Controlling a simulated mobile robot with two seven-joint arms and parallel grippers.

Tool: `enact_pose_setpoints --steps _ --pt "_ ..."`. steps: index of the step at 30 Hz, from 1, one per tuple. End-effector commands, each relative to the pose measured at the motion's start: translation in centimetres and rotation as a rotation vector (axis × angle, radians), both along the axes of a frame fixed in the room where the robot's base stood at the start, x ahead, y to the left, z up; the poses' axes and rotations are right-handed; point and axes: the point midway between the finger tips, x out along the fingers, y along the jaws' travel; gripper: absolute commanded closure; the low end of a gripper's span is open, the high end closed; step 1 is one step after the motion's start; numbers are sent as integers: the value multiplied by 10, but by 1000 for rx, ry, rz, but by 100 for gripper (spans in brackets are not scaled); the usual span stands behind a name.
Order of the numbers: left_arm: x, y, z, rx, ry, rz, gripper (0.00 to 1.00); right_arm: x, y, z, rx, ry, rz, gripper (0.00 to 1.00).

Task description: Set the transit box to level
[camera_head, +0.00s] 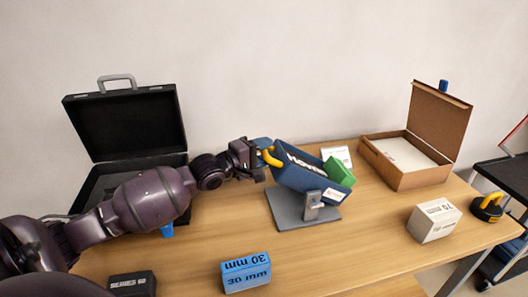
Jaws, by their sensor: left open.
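The transit box appears to be the dark blue box (303,172) with white lettering, held on a grey stand (292,213). It is tilted, with its left end higher and its right end lower. A yellow handle (271,157) sits at its raised left end. A green block (338,171) shows at its lower right end. My left gripper (264,158) is open at the yellow handle; I cannot tell whether it touches it. My right gripper is not in view.
An open black case (125,120) stands back left, partly behind my left arm. An open cardboard box (432,150) stands back right. A white box (434,221), a yellow-and-black weight (487,207), a blue box (246,272) and a dark box (132,284) lie on the wooden table (340,250).

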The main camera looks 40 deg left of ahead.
Motion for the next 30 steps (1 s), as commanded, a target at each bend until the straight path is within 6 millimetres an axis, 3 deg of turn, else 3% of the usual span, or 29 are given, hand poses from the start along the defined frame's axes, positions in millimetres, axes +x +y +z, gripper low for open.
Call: enact_pose_setpoints --steps 4,12,30 --pt "0 0 0 0 0 0 58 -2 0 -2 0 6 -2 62" --pt "0 0 0 0 0 0 100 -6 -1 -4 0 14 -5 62" --pt "-6 5 -7 1 2 1 100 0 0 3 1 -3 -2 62"
